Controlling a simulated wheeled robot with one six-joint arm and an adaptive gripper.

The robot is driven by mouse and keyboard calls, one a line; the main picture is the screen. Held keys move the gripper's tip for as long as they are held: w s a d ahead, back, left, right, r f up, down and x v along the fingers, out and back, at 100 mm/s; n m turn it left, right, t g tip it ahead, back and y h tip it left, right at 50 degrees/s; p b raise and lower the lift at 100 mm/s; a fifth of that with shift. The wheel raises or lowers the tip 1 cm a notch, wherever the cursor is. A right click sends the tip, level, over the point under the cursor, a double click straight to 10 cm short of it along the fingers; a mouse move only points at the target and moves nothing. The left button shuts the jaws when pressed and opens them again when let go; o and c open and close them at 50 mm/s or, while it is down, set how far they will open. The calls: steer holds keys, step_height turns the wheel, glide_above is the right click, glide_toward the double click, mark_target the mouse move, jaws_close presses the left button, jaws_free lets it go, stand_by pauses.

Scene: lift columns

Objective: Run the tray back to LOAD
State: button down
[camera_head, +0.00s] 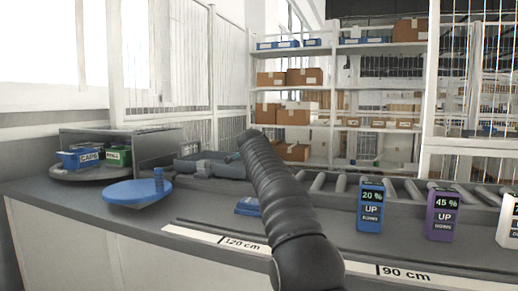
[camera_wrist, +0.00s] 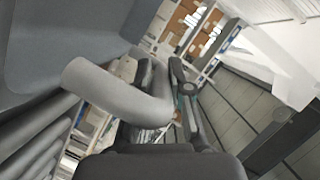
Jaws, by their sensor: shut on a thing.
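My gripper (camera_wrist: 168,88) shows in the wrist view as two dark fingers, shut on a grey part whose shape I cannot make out. A light grey bent bar (camera_wrist: 118,88) crosses in front of the left finger; whether it is the held part I cannot tell. In the head view my dark arm rises through the middle and hides part of the bench; the gripper's contact is not clear there. Dark grey blocky parts (camera_head: 212,165) lie left of the arm, near the conveyor (camera_head: 320,183). I cannot identify the tray for certain, and no LOAD label is readable.
A blue round disc (camera_head: 130,193) with a blue peg sits on the left bench. Behind it are a blue CAPS bin (camera_head: 80,160) and a green bin (camera_head: 116,157). A blue control box (camera_head: 370,205) and a purple one (camera_head: 441,214) stand at right. A small blue item (camera_head: 247,206) lies beside the arm.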

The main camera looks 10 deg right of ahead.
steer(key=shift+w+a, duration=0.55)
steer(key=shift+a, duration=0.3)
steer(key=c, duration=1.1)
jaws_free()
steer(key=shift+s, duration=0.2)
steer(key=v, duration=1.1)
steer(key=shift+s+r, duration=0.15)
steer(key=shift+s, duration=0.2)
